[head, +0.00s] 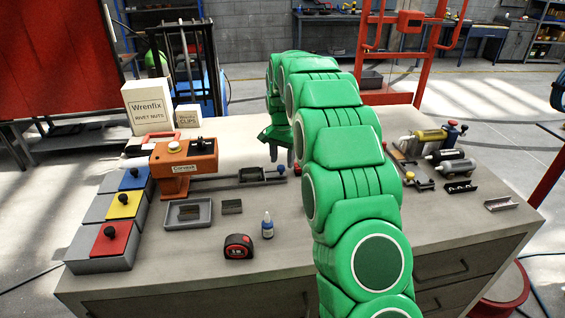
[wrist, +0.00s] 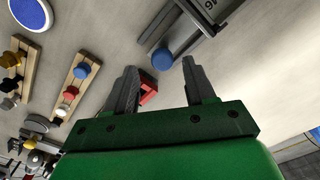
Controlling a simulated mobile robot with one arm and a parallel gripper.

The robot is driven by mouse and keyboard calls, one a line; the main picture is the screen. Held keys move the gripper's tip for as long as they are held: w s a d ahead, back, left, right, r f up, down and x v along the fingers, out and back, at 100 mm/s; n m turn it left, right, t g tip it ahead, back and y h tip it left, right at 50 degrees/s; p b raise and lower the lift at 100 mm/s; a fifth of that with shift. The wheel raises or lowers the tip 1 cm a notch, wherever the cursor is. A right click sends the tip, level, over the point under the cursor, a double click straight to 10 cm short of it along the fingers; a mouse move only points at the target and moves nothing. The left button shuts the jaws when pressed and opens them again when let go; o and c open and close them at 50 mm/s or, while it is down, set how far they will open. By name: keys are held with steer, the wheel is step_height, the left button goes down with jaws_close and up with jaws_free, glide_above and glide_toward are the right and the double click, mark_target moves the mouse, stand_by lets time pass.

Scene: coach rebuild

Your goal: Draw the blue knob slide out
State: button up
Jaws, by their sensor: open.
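The slide is a dark metal channel (head: 252,174) on the bench, right of an orange device. Its blue knob (head: 281,169) is at the right end. In the wrist view the blue knob (wrist: 162,58) shows just beyond the fingertips, at the end of the dark rails (wrist: 196,28). My gripper (head: 279,152) hangs above and just behind the knob in the head view. It also shows in the wrist view (wrist: 160,66), with its fingers apart and nothing held. A small red piece (wrist: 148,87) shows between the fingers, near the left one.
The orange device (head: 184,168) stands left of the slide. Wooden racks with coloured knobs (wrist: 77,82) and several cylinders (head: 430,135) lie to the right.

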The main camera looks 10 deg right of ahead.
step_height(320, 180, up, 5)
steer(key=shift+r, duration=0.3)
steer(key=shift+s+r, duration=0.15)
steer(key=shift+s, duration=0.1)
steer(key=s+d+r+n+g, duration=0.1)
steer(key=s+r+n, duration=0.25)
steer(key=s, duration=1.55)
steer(key=s+r+n, duration=0.2)
steer(key=s+r, duration=0.2)
steer(key=s, duration=1.6)
steer(key=s+f+n, duration=0.2)
steer(key=s+f, duration=0.2)
steer(key=s, duration=1.1)
steer(key=shift+s+d+f+g, duration=0.2)
steer(key=shift+s+d+g, duration=0.1)
steer(key=shift+g, duration=0.1)
